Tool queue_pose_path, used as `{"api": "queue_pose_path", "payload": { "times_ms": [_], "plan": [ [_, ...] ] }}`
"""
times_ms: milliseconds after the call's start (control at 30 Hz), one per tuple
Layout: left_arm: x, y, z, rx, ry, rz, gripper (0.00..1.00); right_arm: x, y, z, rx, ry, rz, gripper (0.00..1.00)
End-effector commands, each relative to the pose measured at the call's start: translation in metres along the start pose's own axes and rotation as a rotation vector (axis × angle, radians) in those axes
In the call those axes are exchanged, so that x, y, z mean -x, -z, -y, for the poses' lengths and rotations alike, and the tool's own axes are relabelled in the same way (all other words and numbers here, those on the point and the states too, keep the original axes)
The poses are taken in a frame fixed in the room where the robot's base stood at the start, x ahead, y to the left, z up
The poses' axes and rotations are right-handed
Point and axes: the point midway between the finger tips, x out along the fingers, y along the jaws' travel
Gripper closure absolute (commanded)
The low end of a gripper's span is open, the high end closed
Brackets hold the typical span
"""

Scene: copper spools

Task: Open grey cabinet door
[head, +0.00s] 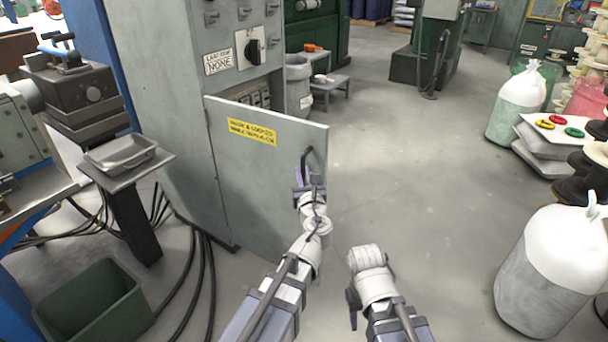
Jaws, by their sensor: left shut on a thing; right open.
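The grey cabinet (180,130) stands at the left centre. Its door (250,180), with a yellow label near the top, stands out at an angle from the cabinet front, partly open. A dark bar handle (306,156) is near the door's free right edge. My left gripper (303,183) is shut on the handle, and its fingers partly hide the handle's lower part. My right gripper (352,305) is low in the middle, apart from the door, open and empty. Its fingers are mostly hidden by its own wrist.
The floor (420,190) right of the door is clear. A white-topped sack (560,265) stands at the lower right. A grey bin (298,88) and a small bench (330,85) stand behind the door. A green bin (95,305) and black cables (190,275) lie at the lower left.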

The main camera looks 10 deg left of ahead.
Motion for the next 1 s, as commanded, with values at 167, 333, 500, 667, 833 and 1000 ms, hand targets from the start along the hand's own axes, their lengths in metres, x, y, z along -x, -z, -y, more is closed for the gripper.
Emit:
{"api": "queue_pose_path", "payload": {
  "times_ms": [167, 333, 500, 667, 833, 1000],
  "plan": [
    [-0.0013, -0.0003, -0.0022, 0.000, -0.005, 0.000, 1.00, 0.0002, 0.0001, -0.0001, 0.000, 0.000, 0.000, 0.50],
    [-0.0014, -0.0002, -0.0027, 0.000, -0.006, 0.000, 1.00, 0.0002, 0.0001, -0.0001, 0.000, 0.000, 0.000, 0.50],
    [-0.0015, -0.0002, -0.0030, 0.000, -0.007, 0.000, 1.00, 0.0001, 0.0000, -0.0001, 0.000, 0.000, 0.000, 0.50],
    [-0.0014, -0.0001, -0.0027, 0.000, -0.006, 0.000, 0.65, 0.0001, 0.0000, 0.0000, 0.000, 0.000, 0.000, 0.50],
    [-0.0011, -0.0001, -0.0020, 0.000, -0.004, 0.000, 0.53, 0.0001, 0.0000, 0.0000, 0.000, 0.000, 0.000, 0.50],
    [-0.0008, 0.0000, -0.0018, 0.000, -0.003, 0.000, 0.53, 0.0000, 0.0000, 0.0000, 0.000, 0.000, 0.000, 0.50]
  ]
}}
